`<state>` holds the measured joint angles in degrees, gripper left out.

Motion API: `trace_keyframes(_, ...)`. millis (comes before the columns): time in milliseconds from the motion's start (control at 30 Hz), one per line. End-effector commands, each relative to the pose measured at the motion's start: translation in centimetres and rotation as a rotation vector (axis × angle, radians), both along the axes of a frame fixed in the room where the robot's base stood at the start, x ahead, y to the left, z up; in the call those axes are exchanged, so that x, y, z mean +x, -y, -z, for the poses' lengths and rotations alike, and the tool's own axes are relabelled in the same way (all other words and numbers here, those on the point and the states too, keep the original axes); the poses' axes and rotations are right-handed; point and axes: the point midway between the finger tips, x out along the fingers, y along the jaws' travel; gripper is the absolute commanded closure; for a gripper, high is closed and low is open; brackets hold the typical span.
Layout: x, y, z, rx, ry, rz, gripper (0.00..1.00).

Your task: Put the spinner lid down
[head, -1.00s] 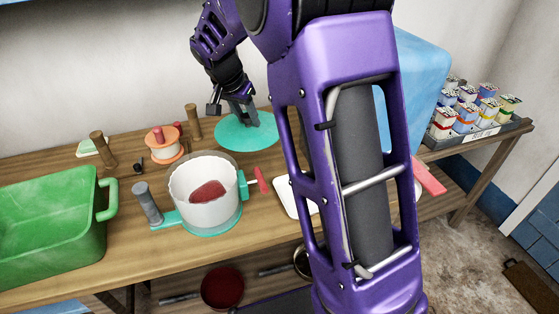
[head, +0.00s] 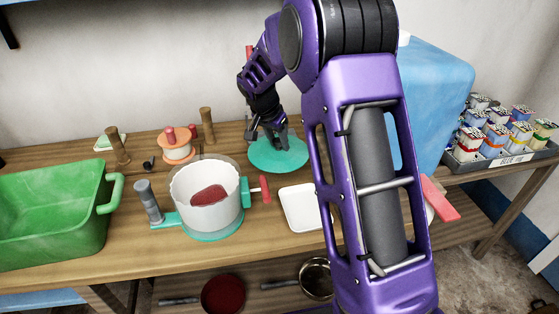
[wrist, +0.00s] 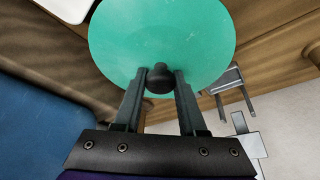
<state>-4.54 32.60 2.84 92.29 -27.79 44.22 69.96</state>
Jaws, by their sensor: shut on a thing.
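The spinner lid (head: 282,157) is a flat teal disc with a dark knob (wrist: 160,78) in its middle. My gripper (head: 273,143) is shut on that knob from above; in the wrist view the two fingers (wrist: 160,84) stand on either side of it. The lid looks roughly level at the back of the wooden bench; I cannot tell whether it touches the top. The spinner (head: 212,222) stands open to its left, a clear bowl with a white basket, teal base and red-handled crank. A dark red piece (head: 209,195) lies in the basket.
A white tray (head: 299,212) lies in front of the lid. A blue box (head: 437,100) stands to the right, with a rack of small cartons (head: 500,143) beyond. Wooden pegs (head: 207,125), an orange spool (head: 176,150) and a green tub (head: 52,225) are left.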

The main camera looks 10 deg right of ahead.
Motion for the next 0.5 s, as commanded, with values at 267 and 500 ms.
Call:
trace_keyframes(267,-0.1,0.0,3.7,0.001,-0.002,0.000,1.00)
trace_keyframes(500,0.0,0.0,5.5,0.000,0.002,0.001,1.00)
